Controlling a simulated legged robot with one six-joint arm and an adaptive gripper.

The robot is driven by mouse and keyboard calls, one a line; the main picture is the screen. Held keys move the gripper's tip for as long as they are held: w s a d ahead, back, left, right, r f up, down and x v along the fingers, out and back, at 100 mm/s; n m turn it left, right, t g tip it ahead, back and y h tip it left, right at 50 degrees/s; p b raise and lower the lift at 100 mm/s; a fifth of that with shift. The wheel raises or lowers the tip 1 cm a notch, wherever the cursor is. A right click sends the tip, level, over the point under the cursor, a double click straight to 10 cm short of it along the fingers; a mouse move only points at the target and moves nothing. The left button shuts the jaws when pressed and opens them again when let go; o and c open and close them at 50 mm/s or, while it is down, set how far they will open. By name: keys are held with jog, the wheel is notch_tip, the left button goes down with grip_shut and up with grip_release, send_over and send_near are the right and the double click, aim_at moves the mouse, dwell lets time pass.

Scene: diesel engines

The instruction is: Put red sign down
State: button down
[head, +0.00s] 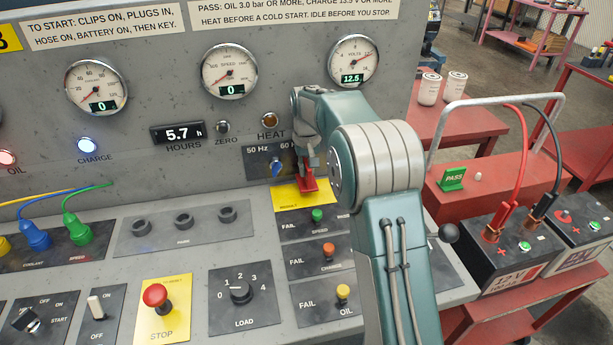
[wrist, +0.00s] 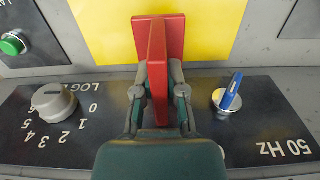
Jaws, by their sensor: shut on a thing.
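The red sign (head: 308,184) is between the fingers of my gripper (head: 309,160), over the yellow patch (head: 289,198) on the sloping console. In the wrist view my gripper (wrist: 158,85) is shut on the upright plate of the red sign (wrist: 157,50), one finger on each side. The sign's flat red part shows against the yellow patch (wrist: 100,32). I cannot tell for sure whether the sign touches the patch. The sign's lettering is not visible.
A blue-pointer selector (head: 276,167) and a grey knob (wrist: 54,102) flank my gripper. FAIL buttons (head: 318,215) sit just below the patch. A green PASS sign (head: 452,179) stands on the red cart at right, near a battery (head: 500,250) with cables.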

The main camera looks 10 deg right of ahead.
jog(key=shift+w+f, duration=0.2)
jog(key=shift+f, duration=1.25)
jog(key=c, duration=0.7)
grip_release()
